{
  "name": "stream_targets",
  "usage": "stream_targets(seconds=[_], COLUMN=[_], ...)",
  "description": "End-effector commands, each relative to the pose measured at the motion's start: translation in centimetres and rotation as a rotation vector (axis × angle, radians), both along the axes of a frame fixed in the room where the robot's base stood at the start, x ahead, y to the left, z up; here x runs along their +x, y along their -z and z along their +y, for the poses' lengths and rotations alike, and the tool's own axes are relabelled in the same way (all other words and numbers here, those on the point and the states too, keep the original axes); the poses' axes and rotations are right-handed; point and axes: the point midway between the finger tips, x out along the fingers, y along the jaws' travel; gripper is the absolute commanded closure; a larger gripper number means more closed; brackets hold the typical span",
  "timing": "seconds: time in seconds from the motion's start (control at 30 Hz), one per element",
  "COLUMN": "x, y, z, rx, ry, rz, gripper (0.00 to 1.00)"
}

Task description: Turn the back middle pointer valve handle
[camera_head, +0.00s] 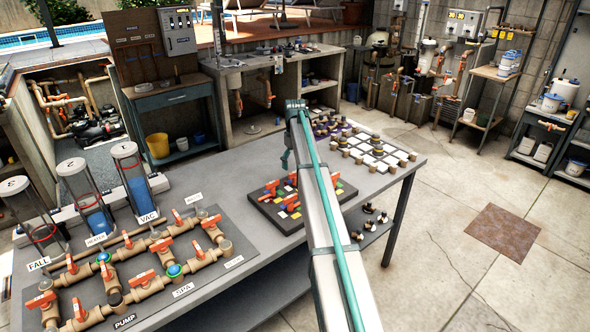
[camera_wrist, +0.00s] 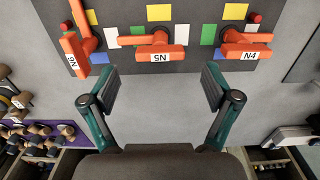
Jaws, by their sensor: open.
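A dark board (camera_head: 262,208) on the grey bench carries several orange handles and coloured squares. In the wrist view this board (camera_wrist: 190,15) fills the top, with a row of three orange pointer handles along its near edge. The middle handle (camera_wrist: 158,52) is marked N5, with its label upside down; its wide bar lies across the picture. The N6 handle (camera_wrist: 76,55) is at left, tilted, and the N4 handle (camera_wrist: 246,50) at right. My gripper (camera_wrist: 162,84) is open and empty, its fingers just short of the N5 handle and spread around its line. In the head view my arm hides part of the board.
A pipe board (camera_head: 140,280) with orange valves and clear cylinders stands at left on the bench. Behind the dark board are a purple mat (camera_head: 328,128) with small parts and a white-squared board (camera_head: 377,150). Small knobs (camera_head: 368,210) sit on a shelf at right.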

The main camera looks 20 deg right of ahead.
Motion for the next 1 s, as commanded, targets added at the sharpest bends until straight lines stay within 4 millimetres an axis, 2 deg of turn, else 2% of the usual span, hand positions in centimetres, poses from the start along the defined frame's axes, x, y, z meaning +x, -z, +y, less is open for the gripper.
stream_targets(seconds=[0.03,0.2,0.4,0.6,1.0], x=[0.1,0.1,0.1,0.0,0.0], y=[-1.2,-4.5,-7.3,-8.2,-8.3], z=[0.0,0.0,0.0,0.0,0.0], rx=[0.0,0.0,-0.001,0.0,0.0], ry=[0.0,0.0,0.0,0.0,0.0], rz=[-0.002,-0.002,-0.001,0.0,0.0], gripper=[0.12,0.12,0.12,0.12,0.12])
